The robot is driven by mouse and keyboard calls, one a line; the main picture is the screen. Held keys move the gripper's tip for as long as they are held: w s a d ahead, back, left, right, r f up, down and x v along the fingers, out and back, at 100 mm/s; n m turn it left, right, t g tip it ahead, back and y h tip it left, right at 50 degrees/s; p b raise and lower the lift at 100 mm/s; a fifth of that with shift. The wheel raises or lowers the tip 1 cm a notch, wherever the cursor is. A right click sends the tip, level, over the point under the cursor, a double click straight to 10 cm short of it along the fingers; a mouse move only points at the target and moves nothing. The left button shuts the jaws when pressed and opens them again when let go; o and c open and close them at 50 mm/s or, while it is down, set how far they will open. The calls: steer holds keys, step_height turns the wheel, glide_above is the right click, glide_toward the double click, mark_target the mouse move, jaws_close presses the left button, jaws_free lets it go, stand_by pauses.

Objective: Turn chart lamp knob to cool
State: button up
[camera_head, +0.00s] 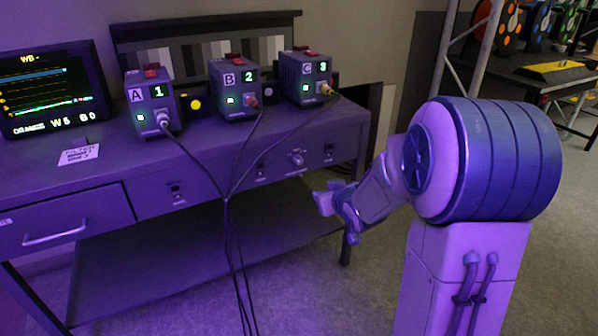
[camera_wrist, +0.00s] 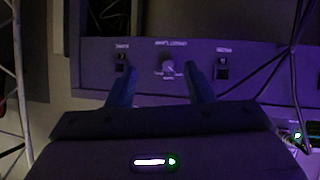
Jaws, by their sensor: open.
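The chart lamp knob (camera_head: 296,158) is a small round light-coloured knob on the bench's front panel, between two small switches. In the wrist view the knob (camera_wrist: 168,67) has a pale face and tiny labels around it, too small to read surely. My gripper (camera_head: 335,212) is in front of the panel, below and right of the knob in the head view. In the wrist view my gripper (camera_wrist: 160,70) is open, its two fingers on either side of the knob in the picture, with nothing between them. It appears apart from the knob.
Switches (camera_head: 260,167) and (camera_wrist: 222,70) flank the knob. Boxes A (camera_head: 150,100), B (camera_head: 233,88) and C (camera_head: 304,77) stand on the bench, their dark cables (camera_head: 228,215) hanging down left of the knob. A monitor (camera_head: 55,88) stands at left. A truss (camera_head: 447,45) rises at right.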

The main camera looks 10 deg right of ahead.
steer(key=w+f+t+y+b, duration=0.2)
steer(key=w+f, duration=0.1)
steer(key=t+y+b, duration=0.2)
steer(key=t+b, duration=0.1)
steer(key=b, duration=0.1)
glide_toward(300, 162)
steer(key=shift+n, duration=0.3)
steer(key=x, duration=0.8)
steer(key=shift+w, duration=0.35)
steer(key=c, duration=1)
